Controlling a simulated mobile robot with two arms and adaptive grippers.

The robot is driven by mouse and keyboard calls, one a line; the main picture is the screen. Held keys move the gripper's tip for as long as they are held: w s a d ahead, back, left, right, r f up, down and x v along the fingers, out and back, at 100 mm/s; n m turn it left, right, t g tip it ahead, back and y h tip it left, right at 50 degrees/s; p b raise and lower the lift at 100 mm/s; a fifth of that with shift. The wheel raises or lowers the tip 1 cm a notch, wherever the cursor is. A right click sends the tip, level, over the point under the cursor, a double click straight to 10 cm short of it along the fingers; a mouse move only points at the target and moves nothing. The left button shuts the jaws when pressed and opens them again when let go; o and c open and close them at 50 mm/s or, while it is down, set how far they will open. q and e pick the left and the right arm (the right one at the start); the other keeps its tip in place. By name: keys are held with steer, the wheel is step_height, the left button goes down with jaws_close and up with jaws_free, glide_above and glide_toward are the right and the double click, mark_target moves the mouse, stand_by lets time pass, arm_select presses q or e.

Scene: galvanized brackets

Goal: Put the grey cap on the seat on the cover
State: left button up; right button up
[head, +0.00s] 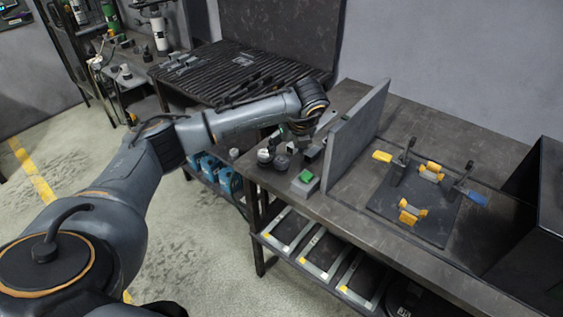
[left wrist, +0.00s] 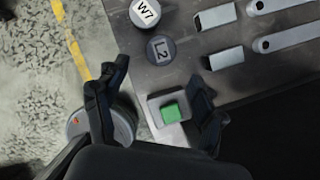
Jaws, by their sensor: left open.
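Two round caps stand together near the bench's left edge. One (left wrist: 145,12) has a white top marked W7; the other (left wrist: 161,49) has a grey top marked L2. In the head view they show as a lighter one (head: 265,156) and a darker one (head: 281,162). My left gripper (head: 303,130) is over the bench by the caps. My right gripper is not in view.
A grey box with a green top (head: 305,182) sits at the bench's front edge. A grey upright panel (head: 355,135) stands just right of it. Beyond is a dark plate (head: 433,229) with yellow clamps. Metal brackets (left wrist: 226,58) lie beside the caps.

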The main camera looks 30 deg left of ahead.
mark_target(282, 161)
arm_select(q)
steer(key=shift+x, duration=0.95)
steer(key=shift+p+x, duration=0.95)
steer(key=shift+x, duration=1.45)
steer(key=shift+f, duration=0.2)
steer(key=shift+c, duration=1)
steer(key=c, duration=1.2)
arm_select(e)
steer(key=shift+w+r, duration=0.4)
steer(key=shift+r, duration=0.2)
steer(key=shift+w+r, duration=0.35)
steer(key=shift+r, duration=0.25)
